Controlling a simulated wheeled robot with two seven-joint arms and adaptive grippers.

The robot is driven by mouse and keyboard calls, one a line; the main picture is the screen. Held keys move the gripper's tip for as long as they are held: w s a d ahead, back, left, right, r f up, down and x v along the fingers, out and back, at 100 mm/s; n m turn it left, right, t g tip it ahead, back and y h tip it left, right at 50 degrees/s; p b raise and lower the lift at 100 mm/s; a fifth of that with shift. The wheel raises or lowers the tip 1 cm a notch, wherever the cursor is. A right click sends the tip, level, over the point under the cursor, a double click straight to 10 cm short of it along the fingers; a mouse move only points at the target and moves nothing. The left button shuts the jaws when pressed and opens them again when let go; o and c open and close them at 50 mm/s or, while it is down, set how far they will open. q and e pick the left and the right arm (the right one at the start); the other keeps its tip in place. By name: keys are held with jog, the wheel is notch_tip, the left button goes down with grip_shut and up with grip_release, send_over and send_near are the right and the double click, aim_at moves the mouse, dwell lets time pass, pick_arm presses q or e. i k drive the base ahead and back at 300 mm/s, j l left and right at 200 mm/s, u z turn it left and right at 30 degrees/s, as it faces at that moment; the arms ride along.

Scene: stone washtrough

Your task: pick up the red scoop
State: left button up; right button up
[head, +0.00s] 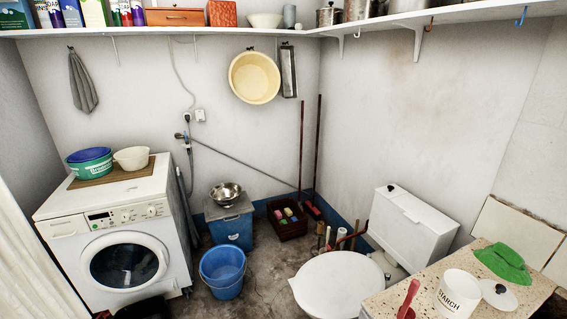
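The red scoop (409,297) is at the bottom right of the head view, by the front left edge of the speckled counter (436,272). Its upper part points up and leans slightly right. Its lower end is close to the bottom edge of the picture, so I cannot tell clearly what it rests on. It is left of a white canister marked STARCH (457,296). Neither of my grippers can be made out in this view.
A white lid (498,295) and a green cloth (503,263) lie right of the canister. A round white surface (340,287) is left of the counter. A blue bucket (223,272) and a washing machine (122,241) stand further left.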

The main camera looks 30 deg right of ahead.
aim_at(405, 311)
jog(key=i, duration=2.25)
jog(key=z, duration=3.65)
